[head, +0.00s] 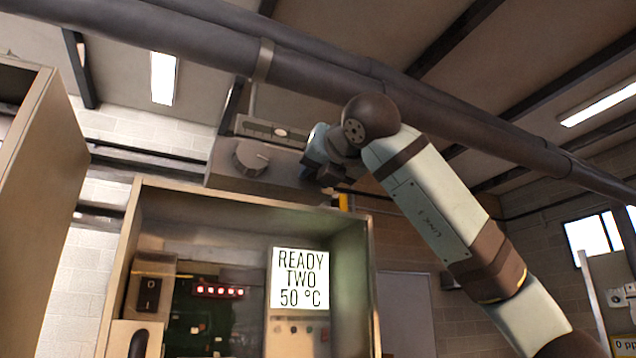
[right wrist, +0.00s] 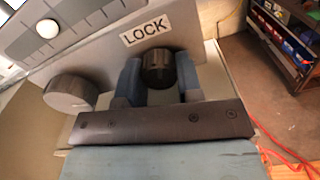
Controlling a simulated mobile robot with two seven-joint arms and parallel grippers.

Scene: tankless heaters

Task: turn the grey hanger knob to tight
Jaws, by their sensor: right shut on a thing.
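A grey box (head: 230,180) hangs under the big pipe in the head view, with a round grey knob (head: 252,158) on its face. The grey knob also shows at the left in the right wrist view (right wrist: 70,92), clear of my fingers. My right gripper (head: 322,160) is at the right end of the box. In the right wrist view my right gripper (right wrist: 158,75) has its two blue fingers shut on a dark round knob (right wrist: 158,67). This dark knob sits just below a white LOCK label (right wrist: 146,29). My left gripper is not in view.
A slider panel with a white button (right wrist: 47,28) lies above the grey knob. Below the box stands an open cabinet (head: 365,270) with a display (head: 300,279) reading READY TWO 50 °C. An open door (head: 45,180) stands at the left. The pipe (head: 330,75) runs close above my right arm.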

